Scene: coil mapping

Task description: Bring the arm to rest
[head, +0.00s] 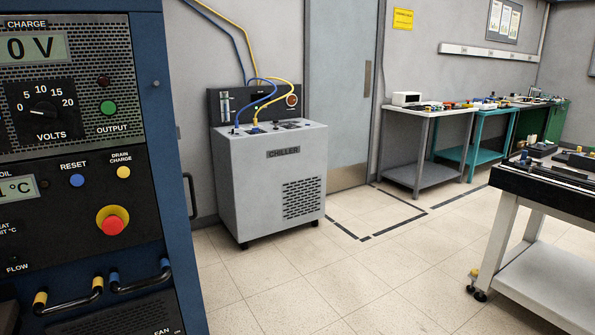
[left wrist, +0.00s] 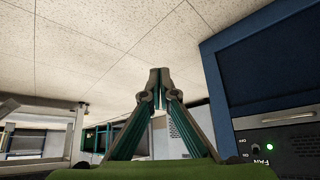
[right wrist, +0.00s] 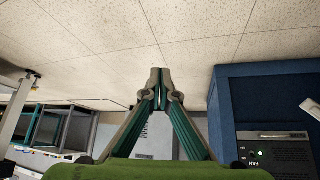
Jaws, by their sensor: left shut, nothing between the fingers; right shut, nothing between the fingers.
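My left gripper (left wrist: 160,80) shows in the left wrist view with its fingertips together and nothing between them. The floor tiles lie beyond its tips, and the blue cabinet (left wrist: 265,70) is to its right. My right gripper (right wrist: 160,80) shows in the right wrist view, also shut and empty. The blue cabinet also stands to its right there (right wrist: 270,90). Neither gripper touches anything that I can see. Neither arm shows in the head view.
The blue power cabinet (head: 165,180) with knobs and handles is close on the left in the head view. A grey chiller (head: 270,185) stands by the wall. A wheeled table (head: 545,190) is at the right, benches (head: 435,115) behind. Floor (head: 350,270) between is clear.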

